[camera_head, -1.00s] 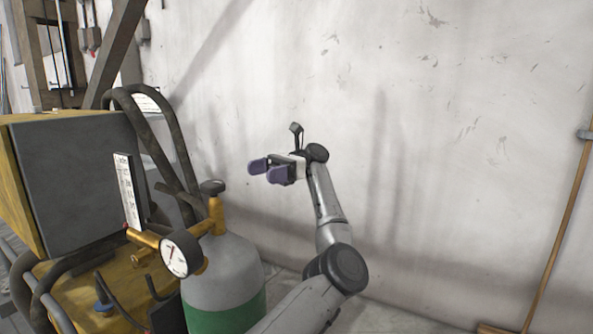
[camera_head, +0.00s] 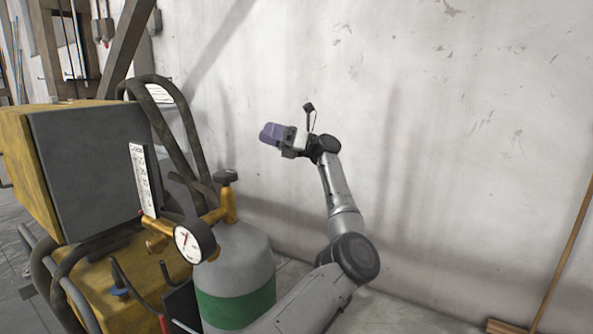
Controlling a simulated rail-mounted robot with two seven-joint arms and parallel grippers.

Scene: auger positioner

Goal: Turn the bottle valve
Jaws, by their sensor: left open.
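The bottle (camera_head: 240,268) is a grey gas cylinder with a green band, standing at the lower middle left. Its valve is a dark knob (camera_head: 225,177) on top of a brass stem (camera_head: 229,205). A round white gauge (camera_head: 189,243) sits on the brass fitting to the left. My left gripper (camera_head: 270,134) has purple fingers, is open and empty, and shows above and to the right of the valve knob, apart from it. Its fingers point left and partly overlap in this view. My left arm covers part of the bottle's lower right side. My right gripper is not in view.
A yellow machine with a dark grey side panel (camera_head: 92,175) stands left of the bottle. Thick dark hoses (camera_head: 190,135) arch behind the valve. A pale wall (camera_head: 450,150) is behind my arm. A broom (camera_head: 560,262) leans at the far right.

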